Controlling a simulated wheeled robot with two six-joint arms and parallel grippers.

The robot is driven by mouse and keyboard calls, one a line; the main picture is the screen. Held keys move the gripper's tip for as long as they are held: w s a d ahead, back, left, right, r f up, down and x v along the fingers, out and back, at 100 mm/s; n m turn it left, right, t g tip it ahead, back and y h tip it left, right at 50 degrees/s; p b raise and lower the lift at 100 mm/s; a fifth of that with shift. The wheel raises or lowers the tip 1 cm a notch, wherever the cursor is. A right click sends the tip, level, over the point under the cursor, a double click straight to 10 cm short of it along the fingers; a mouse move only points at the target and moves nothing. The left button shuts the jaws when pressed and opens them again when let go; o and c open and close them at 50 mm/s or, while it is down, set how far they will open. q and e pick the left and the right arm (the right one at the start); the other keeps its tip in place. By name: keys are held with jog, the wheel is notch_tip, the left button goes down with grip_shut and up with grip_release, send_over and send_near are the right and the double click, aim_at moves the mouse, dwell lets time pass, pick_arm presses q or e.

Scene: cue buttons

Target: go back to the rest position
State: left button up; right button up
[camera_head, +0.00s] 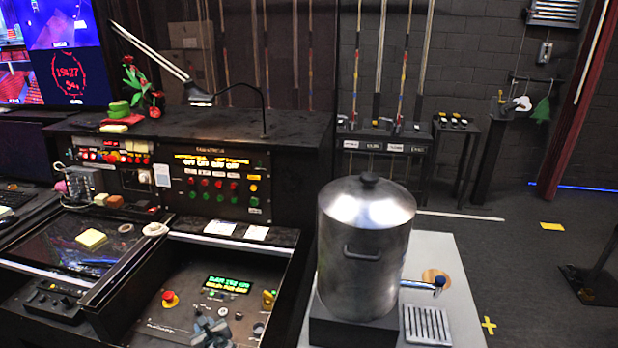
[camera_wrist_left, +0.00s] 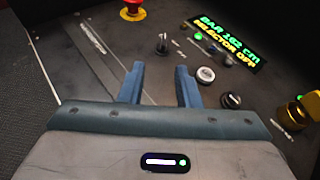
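My left gripper (camera_head: 208,328) shows at the bottom of the head view, over the sloped console panel (camera_head: 185,318). In the left wrist view its two blue fingers (camera_wrist_left: 160,85) stand apart with nothing between them. A red button (camera_wrist_left: 132,8) is ahead and to the left of the fingers; it also shows in the head view (camera_head: 170,298). My right gripper is not in view.
A large metal pot (camera_head: 366,250) with a tap stands on a pale-topped table (camera_head: 450,265) right of the console. A button panel (camera_head: 215,185) rises behind the sloped panel. A yellow knob (camera_wrist_left: 298,112) is at the right. Open floor (camera_head: 525,270) lies at the right.

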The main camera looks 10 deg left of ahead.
pick_arm(q)
jog(key=s+d+r+n+g+h, duration=0.1)
jog(key=s+r+n+g, duration=0.1)
jog(key=s+n, duration=0.8)
jog(key=s+r+n+g, duration=0.25)
jog(key=s+n, duration=0.45)
jog(key=s, duration=0.6)
jog(key=s+d+r+n+g+h, duration=0.1)
jog(key=s+d+r+n+h, duration=0.2)
jog(key=s, duration=0.4)
jog(key=s+d+r+n+h, duration=0.2)
jog(key=s+d+r+n, duration=0.1)
jog(key=s+d+r, duration=0.35)
jog(key=s+d+r+n+g+h, duration=0.1)
jog(key=s+d+r+n+h, duration=0.2)
jog(key=s, duration=0.4)
notch_tip(320, 180, down, 35)
jog(key=a+g+b, duration=0.1)
jog(key=a+b, duration=0.1)
jog(key=b, duration=0.3)
jog(key=s+f+b, duration=0.2)
jog(key=s+f, duration=0.7)
jog(key=f, duration=0.2)
jog(key=s+a+f+g+b, duration=0.1)
jog(key=s+f+b, duration=0.1)
jog(key=s+f, duration=0.7)
notch_tip(320, 180, down, 4)
jog(key=shift+a+r+y, duration=0.2)
jog(key=shift+a+y, duration=0.1)
